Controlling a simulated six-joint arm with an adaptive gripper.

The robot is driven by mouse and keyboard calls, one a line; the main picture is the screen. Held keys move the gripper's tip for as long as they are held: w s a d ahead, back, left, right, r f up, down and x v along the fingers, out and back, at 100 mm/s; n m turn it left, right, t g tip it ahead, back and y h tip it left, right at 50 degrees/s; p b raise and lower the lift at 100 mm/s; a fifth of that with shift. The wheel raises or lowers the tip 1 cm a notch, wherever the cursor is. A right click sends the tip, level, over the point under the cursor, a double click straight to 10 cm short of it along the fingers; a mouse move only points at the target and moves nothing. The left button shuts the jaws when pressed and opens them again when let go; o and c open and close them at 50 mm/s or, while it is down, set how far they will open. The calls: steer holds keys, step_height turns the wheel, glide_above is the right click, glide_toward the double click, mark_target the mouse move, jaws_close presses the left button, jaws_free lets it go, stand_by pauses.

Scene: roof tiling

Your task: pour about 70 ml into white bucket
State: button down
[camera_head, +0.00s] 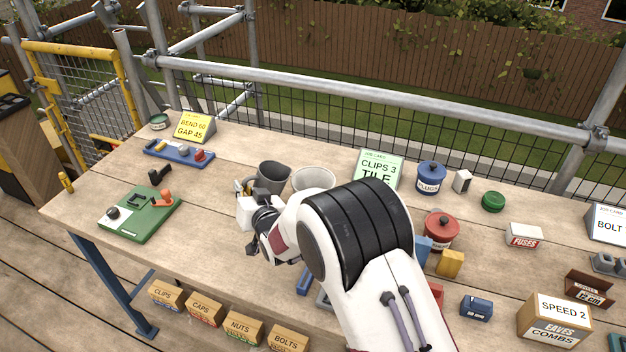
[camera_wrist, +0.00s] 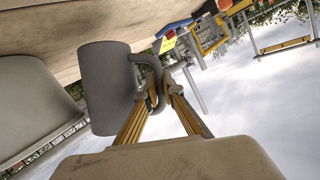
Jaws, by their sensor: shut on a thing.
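A dark grey mug (camera_head: 272,176) is near the middle of the table in the head view, just left of the white bucket (camera_head: 313,179). It looks about upright; what is inside cannot be made out. My gripper (camera_wrist: 160,95) is shut on the handle of the mug, which shows in the wrist view (camera_wrist: 105,88). The white bucket also shows at the left of the wrist view (camera_wrist: 30,105), apart from the mug. In the head view my arm covers the bucket's lower front. Whether the mug touches the table cannot be told.
A green "CLIPS 3 TILE" card (camera_head: 378,170) stands right of the bucket. A blue pot (camera_head: 431,178) and a red pot (camera_head: 440,230) are farther right. A green board (camera_head: 140,215) and a blue tray (camera_head: 180,153) lie left. The tabletop between these and the mug is mostly clear.

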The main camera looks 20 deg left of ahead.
steer(key=shift+s+a+f+n+h, duration=0.15)
steer(key=shift+a+f+n+h, duration=0.25)
steer(key=shift+f, duration=0.25)
steer(key=shift+s+a+f+n+h, duration=0.1)
steer(key=shift+a+f+n+h, duration=0.3)
steer(key=shift+f, duration=0.2)
steer(key=shift+s+a+f+n+h, duration=0.15)
steer(key=shift+a+f+n+h, duration=0.2)
steer(key=shift+f, duration=0.3)
steer(key=shift+s+a+f, duration=0.1)
steer(key=shift+f, duration=0.1)
steer(key=shift+r, duration=0.1)
